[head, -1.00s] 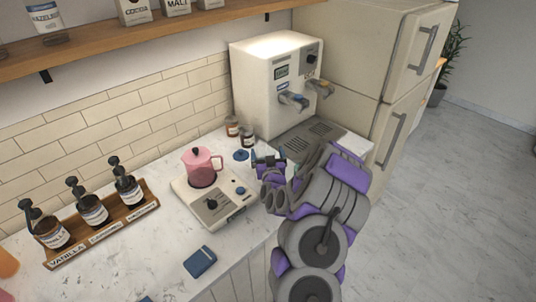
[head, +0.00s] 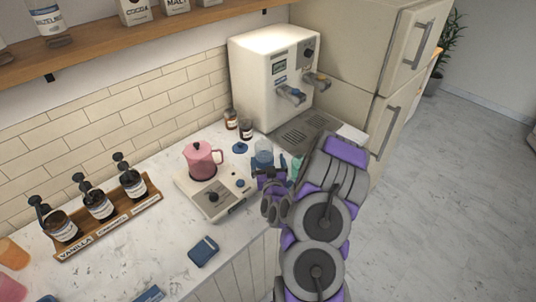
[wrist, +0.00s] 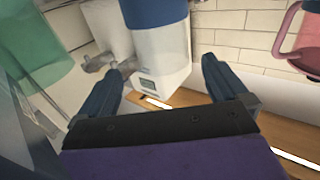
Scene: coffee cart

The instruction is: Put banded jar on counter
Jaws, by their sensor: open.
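A clear jar with blue on it (head: 263,153), seemingly the banded jar, stands on the counter (head: 165,235) just beyond my gripper (head: 268,178). In the wrist view its blue band (wrist: 152,12) and clear body (wrist: 160,40) show ahead of my gripper (wrist: 161,68), between the lines of the two fingers. The fingers are wide apart with nothing held. Whether a finger touches the jar cannot be told. The jar's lower part is hidden behind my gripper in the head view.
A green cup (head: 297,165) stands close right of the jar, partly hidden by my arm. A pink pot (head: 202,158) on a hot plate (head: 221,204) is left. A coffee machine (head: 262,75), two small jars (head: 231,119) and a blue disc (head: 240,148) are behind. Free counter lies front left.

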